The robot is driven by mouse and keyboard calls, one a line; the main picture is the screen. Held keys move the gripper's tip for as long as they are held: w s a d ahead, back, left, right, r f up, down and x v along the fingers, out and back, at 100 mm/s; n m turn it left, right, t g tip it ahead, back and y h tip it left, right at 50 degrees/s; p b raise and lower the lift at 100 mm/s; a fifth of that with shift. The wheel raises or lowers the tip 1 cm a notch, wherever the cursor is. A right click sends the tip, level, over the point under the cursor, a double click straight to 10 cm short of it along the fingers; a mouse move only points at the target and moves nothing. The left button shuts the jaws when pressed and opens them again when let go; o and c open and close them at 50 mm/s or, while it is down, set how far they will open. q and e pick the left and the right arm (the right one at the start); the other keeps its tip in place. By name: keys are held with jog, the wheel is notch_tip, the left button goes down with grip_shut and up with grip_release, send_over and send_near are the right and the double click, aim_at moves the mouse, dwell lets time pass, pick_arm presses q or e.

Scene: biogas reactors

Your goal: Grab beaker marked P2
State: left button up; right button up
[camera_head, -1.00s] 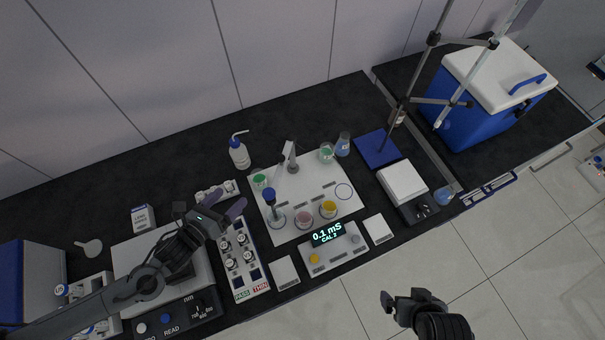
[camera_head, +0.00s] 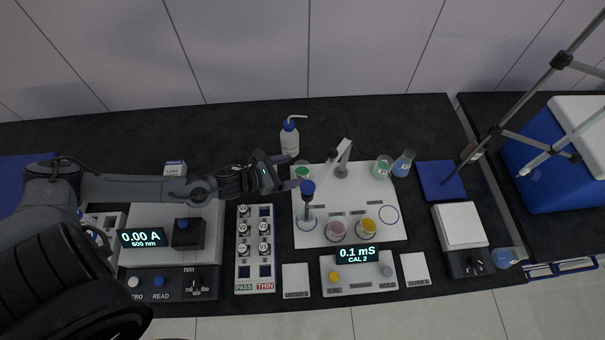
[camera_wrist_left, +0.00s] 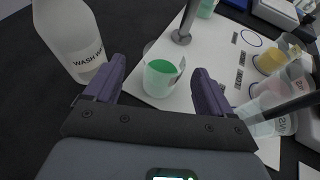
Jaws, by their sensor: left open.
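My left gripper (camera_head: 283,172) reaches in from the left over the edge of the white mat (camera_head: 394,232). It is open. A small beaker with green liquid (camera_head: 303,172) is just beyond its fingertips. In the left wrist view this green beaker (camera_wrist_left: 163,77) stands upright ahead of the parted fingers (camera_wrist_left: 160,70), apart from both as far as I can tell. A second green beaker (camera_head: 383,166), a pink one (camera_head: 336,230) and a yellow one (camera_head: 368,228) stand on the mat. I cannot read a P2 mark on any beaker. My right gripper is out of view.
A wash bottle (camera_head: 289,139) stands close behind the left gripper. A blue-capped probe (camera_head: 307,189) stands in a clear beaker, and a grey stand (camera_head: 342,160) rises behind. A vial rack (camera_head: 255,248) and the conductivity meter (camera_head: 359,268) lie in front.

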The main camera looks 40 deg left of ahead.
aim_at(309, 167)
pick_arm(q)
jog(key=shift+d+r+x, duration=0.1)
jog(key=shift+d+x, duration=0.05)
jog(key=shift+x, duration=1.45)
jog(key=shift+d+r+x, duration=0.1)
jog(key=shift+d+x, duration=0.1)
jog(key=shift+x, duration=1.4)
jog(key=c, duration=1.1)
jog(key=shift+r, duration=0.15)
